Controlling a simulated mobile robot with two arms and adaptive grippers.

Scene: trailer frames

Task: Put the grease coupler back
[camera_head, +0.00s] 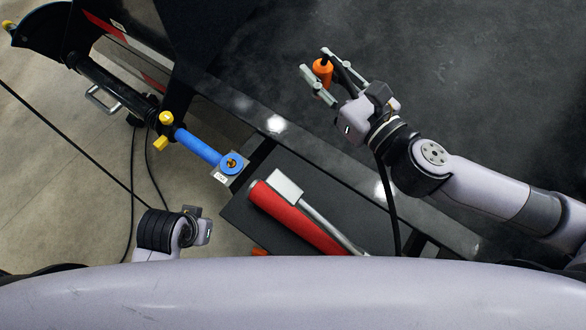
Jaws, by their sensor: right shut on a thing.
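My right gripper (318,76) is shut on an orange, roughly cylindrical piece with a dark end (322,72), which appears to be the grease coupler. The gripper holds it over the dark surface at the upper middle. A black hose or cable (388,205) runs down from near the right wrist; its upper end is hidden by the gripper and arm. My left gripper (195,226) shows only in part at the lower left, and its fingers are hidden. It is apart from the orange piece.
A red cylinder with a silver rod (295,215) lies on a dark tray (240,212). A blue cylinder (198,146) with a brass fitting (231,163) on a small plate sits left of it. Black bars and cables lie at the left. The dark surface (470,80) at the right is clear.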

